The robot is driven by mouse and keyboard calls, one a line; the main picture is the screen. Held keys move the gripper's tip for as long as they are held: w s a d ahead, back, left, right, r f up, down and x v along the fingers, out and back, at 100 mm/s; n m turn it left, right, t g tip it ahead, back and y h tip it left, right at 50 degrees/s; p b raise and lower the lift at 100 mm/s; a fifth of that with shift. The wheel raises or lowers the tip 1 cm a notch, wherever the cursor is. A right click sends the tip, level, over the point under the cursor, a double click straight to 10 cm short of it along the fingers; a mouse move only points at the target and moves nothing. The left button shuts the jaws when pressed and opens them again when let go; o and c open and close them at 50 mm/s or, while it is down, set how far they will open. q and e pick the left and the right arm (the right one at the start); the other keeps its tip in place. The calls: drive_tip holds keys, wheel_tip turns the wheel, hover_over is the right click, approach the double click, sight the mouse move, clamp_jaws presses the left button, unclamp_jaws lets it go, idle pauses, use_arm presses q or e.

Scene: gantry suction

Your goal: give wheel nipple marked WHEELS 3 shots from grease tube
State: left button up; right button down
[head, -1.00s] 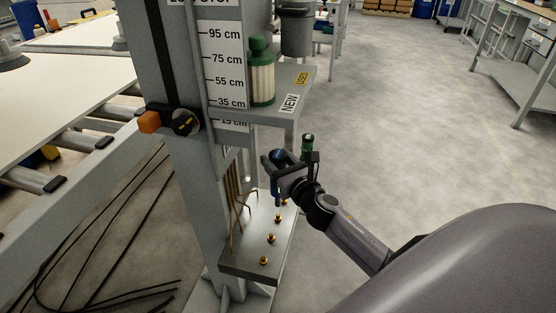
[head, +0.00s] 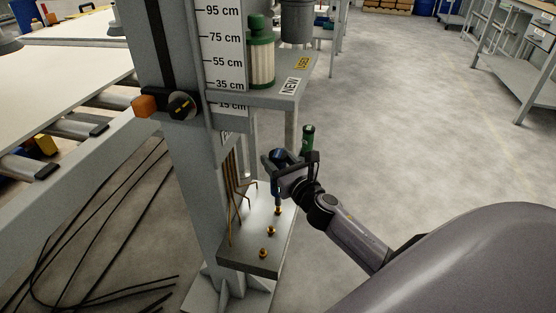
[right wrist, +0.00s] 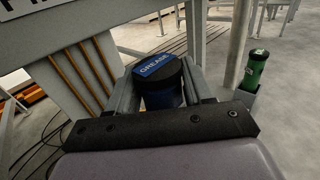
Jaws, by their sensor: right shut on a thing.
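My right gripper (head: 277,165) is shut on the grease tube (head: 277,156), a dark blue cylinder held roughly upright above the grey nipple plate (head: 238,258). The right wrist view shows the tube's dark cap with a blue GREASE label (right wrist: 155,66) between the fingers. The tube's lower end points down at the far brass nipple (head: 277,211); I cannot tell whether they touch. Two more brass nipples, a middle one (head: 270,231) and a near one (head: 263,252), stand clear in front. No WHEELS marking is readable. My left gripper is out of view.
A green tube (head: 307,139) stands just behind my right gripper; the right wrist view shows it in a grey holder (right wrist: 243,106). Above is a shelf (head: 262,97) marked NEW and USED with a green-capped cartridge (head: 261,62). Copper pipes (head: 230,195) run beside the column. Open floor lies right.

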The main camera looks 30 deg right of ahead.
drive_tip(key=shift+f+b, duration=0.55)
drive_tip(key=shift+f, duration=0.05)
drive_tip(key=shift+r+p, duration=0.2)
drive_tip(key=shift+p, duration=0.1)
drive_tip(key=shift+r+p, duration=0.35)
drive_tip(key=shift+r, duration=0.1)
drive_tip(key=shift+f, duration=0.2)
idle(0.7)
drive_tip(key=shift+r, duration=0.5)
drive_tip(key=shift+f, duration=0.5)
idle(0.7)
drive_tip(key=shift+r+p, duration=0.3)
drive_tip(key=shift+r, duration=0.2)
